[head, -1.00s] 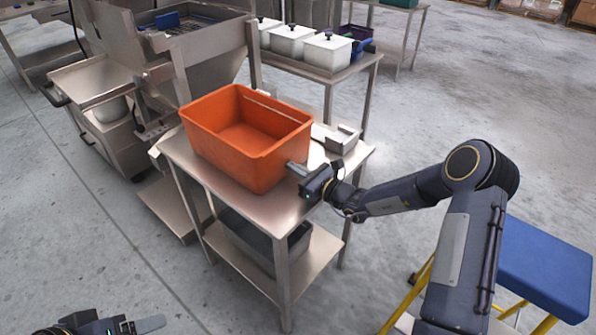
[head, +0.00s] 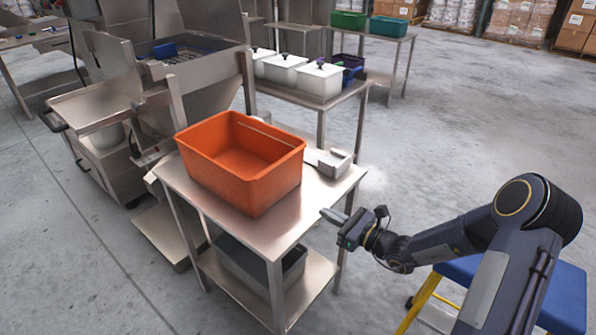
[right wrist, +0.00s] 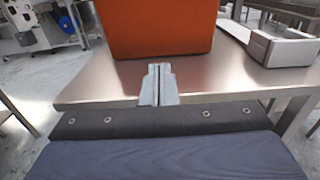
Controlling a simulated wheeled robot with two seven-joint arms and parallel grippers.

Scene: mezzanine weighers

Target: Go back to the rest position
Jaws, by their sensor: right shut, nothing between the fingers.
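My right gripper (head: 334,216) is shut and empty, just off the right front edge of the steel table (head: 262,226). In the right wrist view its closed fingers (right wrist: 158,84) point toward the table edge, with the orange bin (right wrist: 155,30) beyond them. The orange bin (head: 240,165) stands upright on the table and looks empty inside. The gripper is apart from the bin. My left gripper does not show in the head view now.
A small metal scoop-like tray (head: 334,163) lies on the table's back right. A grey bin (head: 255,262) sits on the lower shelf. A blue-topped yellow step stool (head: 565,295) stands at the right, near my right arm. White lidded containers (head: 320,80) stand behind. Open floor lies right of the table.

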